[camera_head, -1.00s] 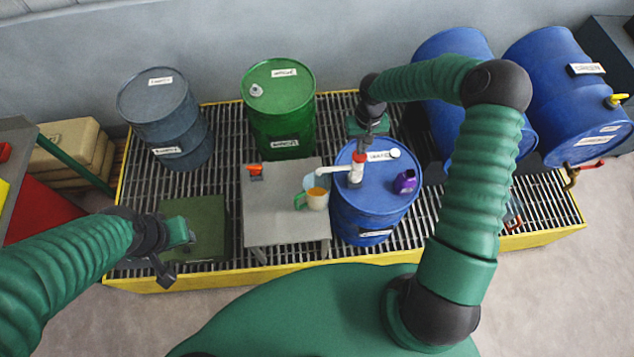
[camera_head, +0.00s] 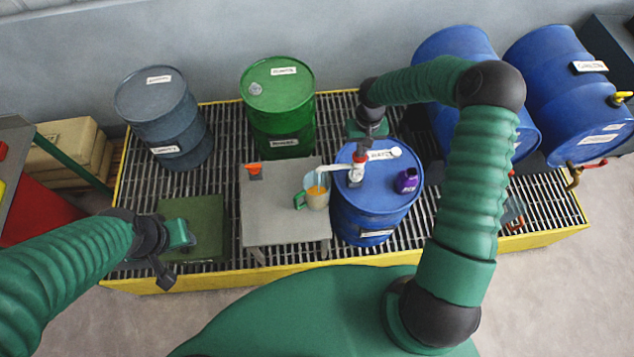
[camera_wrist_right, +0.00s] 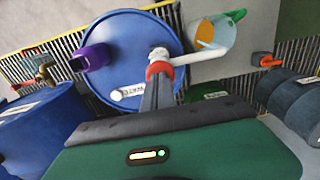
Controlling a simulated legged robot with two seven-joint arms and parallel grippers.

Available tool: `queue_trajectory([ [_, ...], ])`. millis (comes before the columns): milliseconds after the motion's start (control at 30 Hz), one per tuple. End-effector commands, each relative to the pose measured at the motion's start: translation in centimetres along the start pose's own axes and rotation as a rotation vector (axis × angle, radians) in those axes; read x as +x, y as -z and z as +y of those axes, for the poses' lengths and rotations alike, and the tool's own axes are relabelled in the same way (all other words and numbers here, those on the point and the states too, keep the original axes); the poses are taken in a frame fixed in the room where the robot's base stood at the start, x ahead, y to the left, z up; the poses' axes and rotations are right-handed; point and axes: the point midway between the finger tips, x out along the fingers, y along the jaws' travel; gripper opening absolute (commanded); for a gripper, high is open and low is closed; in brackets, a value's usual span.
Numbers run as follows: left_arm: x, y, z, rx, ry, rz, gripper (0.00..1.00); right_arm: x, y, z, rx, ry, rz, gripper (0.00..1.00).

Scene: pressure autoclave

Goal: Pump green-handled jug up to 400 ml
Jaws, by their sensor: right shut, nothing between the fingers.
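The clear jug (camera_head: 317,196) with a green handle (camera_head: 300,201) stands on the grey table beside the blue drum (camera_head: 372,208). It holds something orange, clearer in the right wrist view (camera_wrist_right: 222,42); I cannot read its level. A white pump with a red collar (camera_head: 358,158) stands on the drum, its white spout (camera_head: 335,167) reaching over the jug. A thin bluish streak shows below the spout's end. My right gripper (camera_wrist_right: 157,84) is shut and empty, its fingertips at the pump's red top. My left gripper (camera_head: 178,255) is over the green plate at left; its jaws are unclear.
An orange funnel-like item (camera_head: 254,169) is on the grey table (camera_head: 285,230). Green (camera_head: 280,105) and grey-blue (camera_head: 165,115) drums stand behind. Blue drums lie at right.

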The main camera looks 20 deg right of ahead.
Motion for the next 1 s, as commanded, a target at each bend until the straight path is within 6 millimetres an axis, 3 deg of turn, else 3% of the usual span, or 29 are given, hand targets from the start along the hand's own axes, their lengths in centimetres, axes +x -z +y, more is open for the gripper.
queue_trajectory([
  [367,1.3,-0.3,0.0,0.0,0.0,0.0,0.36,1.8,-0.1,-0.1,0.0,0.001,-0.003,0.0],
  [567,1.1,-0.3,0.0,0.0,0.0,0.0,0.36,1.6,-0.1,0.0,0.001,0.001,-0.003,0.0],
  [1000,-1.6,0.4,0.0,0.0,0.0,0.0,0.36,-1.9,-0.1,0.0,0.0,0.0,-0.002,0.0],
])
